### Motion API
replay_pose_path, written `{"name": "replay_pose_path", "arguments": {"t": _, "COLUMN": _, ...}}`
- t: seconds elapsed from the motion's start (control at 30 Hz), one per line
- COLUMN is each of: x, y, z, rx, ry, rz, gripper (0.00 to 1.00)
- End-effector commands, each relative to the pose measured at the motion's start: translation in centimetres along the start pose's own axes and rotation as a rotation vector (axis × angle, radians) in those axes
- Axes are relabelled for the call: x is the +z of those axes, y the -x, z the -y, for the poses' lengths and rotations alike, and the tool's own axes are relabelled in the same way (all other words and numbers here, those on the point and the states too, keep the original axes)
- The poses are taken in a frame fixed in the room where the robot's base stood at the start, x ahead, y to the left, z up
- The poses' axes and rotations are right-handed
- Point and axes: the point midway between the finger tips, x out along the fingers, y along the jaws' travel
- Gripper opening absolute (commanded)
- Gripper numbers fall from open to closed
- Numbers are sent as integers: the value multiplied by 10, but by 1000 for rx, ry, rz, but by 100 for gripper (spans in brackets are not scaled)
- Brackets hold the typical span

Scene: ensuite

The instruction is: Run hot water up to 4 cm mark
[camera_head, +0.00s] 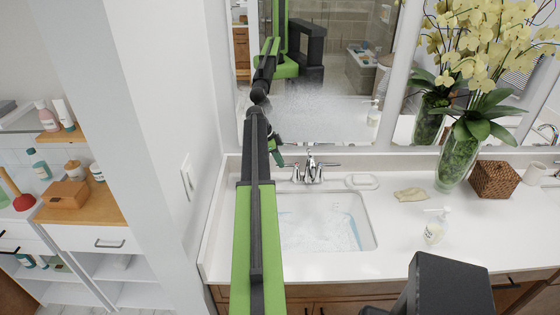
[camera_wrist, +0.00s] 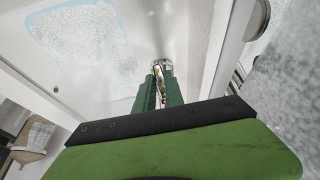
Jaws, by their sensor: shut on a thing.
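The sink basin (camera_head: 310,245) is set in the white counter and holds water with a pale, rippled, foamy surface; it also shows at upper left in the wrist view (camera_wrist: 85,45). The chrome faucet (camera_head: 312,170) stands behind the basin, a handle on each side of its spout. The left handle is partly hidden by my arm. My gripper (camera_head: 277,152) is at the left of the faucet. In the wrist view, my gripper (camera_wrist: 160,80) is shut on a chrome faucet handle (camera_wrist: 161,66) between its green fingers. No 4 cm mark can be made out.
A soap dish (camera_head: 362,181), a folded cloth (camera_head: 411,194) and a soap bottle (camera_head: 436,226) sit right of the basin. A tall orchid vase (camera_head: 455,155) and a woven box (camera_head: 495,179) stand farther right. The mirror (camera_head: 320,110) is fogged behind the faucet.

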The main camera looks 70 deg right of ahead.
Motion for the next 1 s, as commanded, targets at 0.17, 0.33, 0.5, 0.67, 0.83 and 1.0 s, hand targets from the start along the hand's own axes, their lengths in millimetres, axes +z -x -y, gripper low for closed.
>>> {"name": "replay_pose_path", "arguments": {"t": 0.17, "x": 1, "y": 0, "z": 0, "rx": 0, "ry": 1, "rz": 1, "gripper": 0}}
{"name": "replay_pose_path", "arguments": {"t": 0.33, "x": 1, "y": 0, "z": 0, "rx": 0, "ry": 1, "rz": 1, "gripper": 0}}
{"name": "replay_pose_path", "arguments": {"t": 0.5, "x": 1, "y": 0, "z": 3, "rx": 8, "ry": -18, "rz": 1, "gripper": 0}}
{"name": "replay_pose_path", "arguments": {"t": 0.67, "x": 1, "y": 0, "z": 6, "rx": 30, "ry": -71, "rz": 1, "gripper": 0}}
{"name": "replay_pose_path", "arguments": {"t": 0.83, "x": 1, "y": 0, "z": 6, "rx": 27, "ry": -70, "rz": 1, "gripper": 0}}
{"name": "replay_pose_path", "arguments": {"t": 1.0, "x": 1, "y": 0, "z": 6, "rx": 27, "ry": -70, "rz": 0, "gripper": 35}}
